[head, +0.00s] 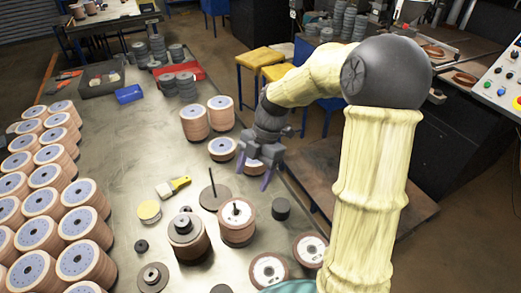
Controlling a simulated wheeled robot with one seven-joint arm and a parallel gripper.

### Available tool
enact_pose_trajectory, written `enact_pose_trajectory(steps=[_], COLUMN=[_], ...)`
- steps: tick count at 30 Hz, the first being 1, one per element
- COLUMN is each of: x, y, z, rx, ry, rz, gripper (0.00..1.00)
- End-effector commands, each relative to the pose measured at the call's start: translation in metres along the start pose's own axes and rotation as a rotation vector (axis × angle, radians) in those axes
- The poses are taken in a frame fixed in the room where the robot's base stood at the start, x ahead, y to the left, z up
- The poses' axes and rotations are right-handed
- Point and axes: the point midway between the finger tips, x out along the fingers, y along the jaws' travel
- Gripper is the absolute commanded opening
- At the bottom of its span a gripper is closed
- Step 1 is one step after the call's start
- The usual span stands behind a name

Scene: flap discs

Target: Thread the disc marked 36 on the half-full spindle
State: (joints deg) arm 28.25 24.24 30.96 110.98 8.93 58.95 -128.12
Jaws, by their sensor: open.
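My gripper (253,182) is open and points down over the right part of the metal table. A disc with a pale centre (252,163) shows behind and between its fingers; I cannot tell contact. A spindle holding a short stack of brown discs (237,233) stands just in front, its dark rod tip rising above the top disc. A bare spindle (213,178) on a dark round base stands to its left. Single discs lie in front, one at the front middle (268,282) and one to the right (310,261). Their printed marks are too small to read, so I cannot pick out 36.
Several stacks of discs (45,231) fill the left side. A brown stack topped with grey rings (186,250), a brush (174,187) and a dark cylinder (281,209) stand near the spindles. Taller stacks (194,123) stand behind. The table's middle left is clear.

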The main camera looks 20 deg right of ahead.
Motion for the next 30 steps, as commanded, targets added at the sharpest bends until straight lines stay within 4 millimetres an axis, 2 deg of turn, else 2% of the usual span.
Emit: enact_pose_trajectory(steps=[6, 12, 30], x=[-0.044, -0.07, -0.075], y=[0.001, 0.001, 0.0], z=[0.001, 0.0, 0.0], rx=[0.0, -0.001, 0.0], ry=[-0.003, -0.001, 0.0], rz=[0.004, 0.002, 0.0], gripper=[0.67, 0.67, 0.67])
